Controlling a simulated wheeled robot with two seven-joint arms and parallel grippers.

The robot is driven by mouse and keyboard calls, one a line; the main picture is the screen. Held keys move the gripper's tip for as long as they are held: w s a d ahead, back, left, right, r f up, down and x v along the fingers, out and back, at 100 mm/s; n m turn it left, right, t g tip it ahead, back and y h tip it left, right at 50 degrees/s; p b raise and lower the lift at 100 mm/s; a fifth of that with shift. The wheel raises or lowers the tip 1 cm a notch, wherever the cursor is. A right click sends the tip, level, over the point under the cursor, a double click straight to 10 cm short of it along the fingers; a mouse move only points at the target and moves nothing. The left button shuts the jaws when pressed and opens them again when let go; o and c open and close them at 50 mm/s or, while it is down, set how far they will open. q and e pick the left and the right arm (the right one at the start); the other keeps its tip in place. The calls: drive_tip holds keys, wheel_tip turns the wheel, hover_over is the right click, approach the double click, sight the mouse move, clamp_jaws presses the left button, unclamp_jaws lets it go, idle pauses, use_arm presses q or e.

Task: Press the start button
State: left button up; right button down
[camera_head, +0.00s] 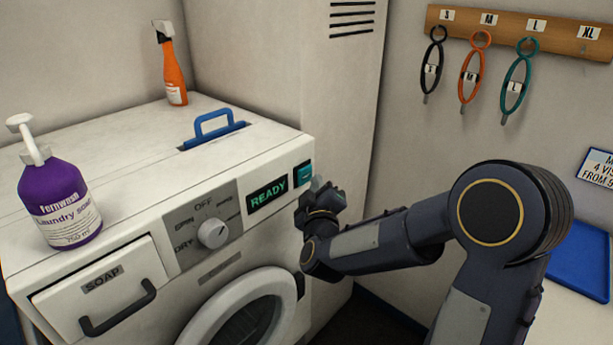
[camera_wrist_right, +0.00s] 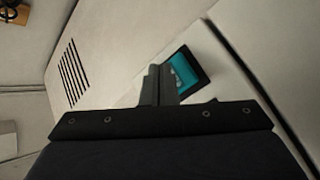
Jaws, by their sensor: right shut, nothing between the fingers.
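The teal start button (camera_head: 304,173) sits in a dark frame at the right end of the washing machine's (camera_head: 150,190) front panel, right of the lit READY display (camera_head: 267,195). My right gripper (camera_head: 317,183) is shut and empty, with its fingertips close to the button's right edge in the head view. In the right wrist view the teal button (camera_wrist_right: 185,72) shows just beyond and to the right of the shut fingers (camera_wrist_right: 158,80), which cover part of it. I cannot tell whether the fingertips touch it. My left gripper is not in view.
A grey dial (camera_head: 212,233), a soap drawer (camera_head: 105,295) and a round door (camera_head: 235,315) are on the machine's front. A purple laundry soap bottle (camera_head: 60,200), an orange spray bottle (camera_head: 173,75) and a blue handle (camera_head: 212,125) are on top. Looped tools hang on the right wall.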

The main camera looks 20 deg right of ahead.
drive_tip(key=shift+w+a, duration=0.2)
drive_tip(key=shift+w, duration=0.2)
drive_tip(key=shift+w+a, duration=0.2)
drive_tip(key=shift+w, duration=0.25)
idle(0.7)
idle(0.4)
drive_tip(key=shift+s+d, duration=0.35)
drive_tip(key=shift+s, duration=0.5)
drive_tip(key=s, duration=0.1)
drive_tip(key=s+d, duration=0.1)
drive_tip(key=s, duration=0.1)
drive_tip(key=s+d, duration=0.1)
drive_tip(key=shift+s+b, duration=0.3)
idle(0.5)
